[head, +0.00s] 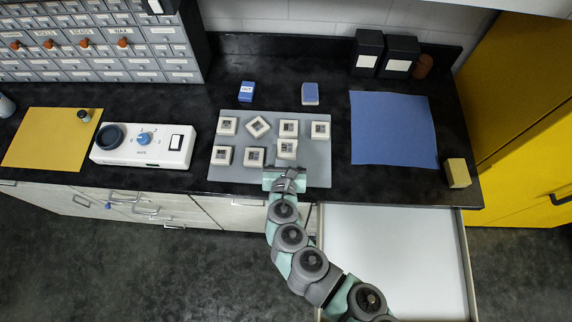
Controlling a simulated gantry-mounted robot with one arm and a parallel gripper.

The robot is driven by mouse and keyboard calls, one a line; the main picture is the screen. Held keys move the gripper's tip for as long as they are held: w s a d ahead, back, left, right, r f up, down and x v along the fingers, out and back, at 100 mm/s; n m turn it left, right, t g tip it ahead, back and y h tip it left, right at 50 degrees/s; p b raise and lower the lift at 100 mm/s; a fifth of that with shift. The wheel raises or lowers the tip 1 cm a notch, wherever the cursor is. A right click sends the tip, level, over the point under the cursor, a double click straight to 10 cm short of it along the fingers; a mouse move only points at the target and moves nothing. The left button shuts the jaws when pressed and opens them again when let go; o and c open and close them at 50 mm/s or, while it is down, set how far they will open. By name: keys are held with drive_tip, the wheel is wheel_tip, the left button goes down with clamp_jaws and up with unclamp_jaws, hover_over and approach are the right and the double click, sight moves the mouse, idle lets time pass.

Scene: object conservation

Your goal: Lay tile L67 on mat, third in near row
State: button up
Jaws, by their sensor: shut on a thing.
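The grey mat (315,172) lies on the black counter and bears white square tiles with dark centres in two rows. My gripper (286,163) reaches over the mat's near edge and is shut on a tile (287,147), whose label is too small to read. This tile is third from the left in the near row, right of two others, a left one (223,156) and a middle one (255,157). I cannot tell whether it touches the mat. The far row holds several tiles, one of them turned askew (258,126).
A white device (143,145) with a knob stands left of the mat, a blue sheet (393,128) lies right. Two small blue-and-white blocks, left (247,91) and right (310,94), sit behind the mat. A white drawer (400,260) stands open in front. The near row's right end is bare.

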sight(287, 163)
drive_tip(key=shift+f+b, duration=0.6)
drive_tip(key=shift+f, duration=2.75)
drive_tip(key=shift+f, duration=0.2)
drive_tip(key=o, duration=1.5)
drive_tip(key=shift+r, duration=0.1)
